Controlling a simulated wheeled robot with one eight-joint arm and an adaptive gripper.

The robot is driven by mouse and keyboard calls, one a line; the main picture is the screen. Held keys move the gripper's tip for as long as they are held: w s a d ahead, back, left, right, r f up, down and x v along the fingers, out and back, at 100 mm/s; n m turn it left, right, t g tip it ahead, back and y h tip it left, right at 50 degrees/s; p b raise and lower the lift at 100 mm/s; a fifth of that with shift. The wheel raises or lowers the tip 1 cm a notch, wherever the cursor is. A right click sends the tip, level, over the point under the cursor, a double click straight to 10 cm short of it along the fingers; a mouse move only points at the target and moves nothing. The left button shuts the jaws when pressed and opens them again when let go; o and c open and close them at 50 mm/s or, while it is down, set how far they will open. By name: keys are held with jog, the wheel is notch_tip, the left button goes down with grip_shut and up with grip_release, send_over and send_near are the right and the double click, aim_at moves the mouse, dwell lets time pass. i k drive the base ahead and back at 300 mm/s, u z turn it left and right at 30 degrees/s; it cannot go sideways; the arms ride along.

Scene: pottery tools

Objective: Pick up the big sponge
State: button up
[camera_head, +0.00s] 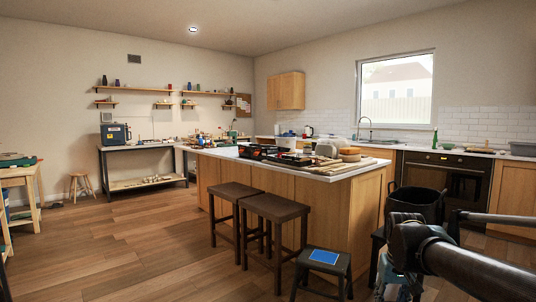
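I cannot make out the big sponge for certain. A small tan, rounded item (350,151) lies near the right end of the island top, too small to tell whether it is a sponge or a bowl. My arm reaches in from the right edge, and my gripper (398,284) hangs at the lower right, in front of the island and well apart from its top. Its fingers are dark and unclear, so I cannot see whether they are open or shut.
The wooden island (345,168) has a cluttered white top. Two dark stools (275,207) and a low step stool (325,259) with a blue patch stand before it. A black bucket (415,205) is near my arm. The wooden floor (150,255) at left is clear.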

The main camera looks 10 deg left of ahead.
aim_at(347, 150)
jog(key=i, duration=2.45)
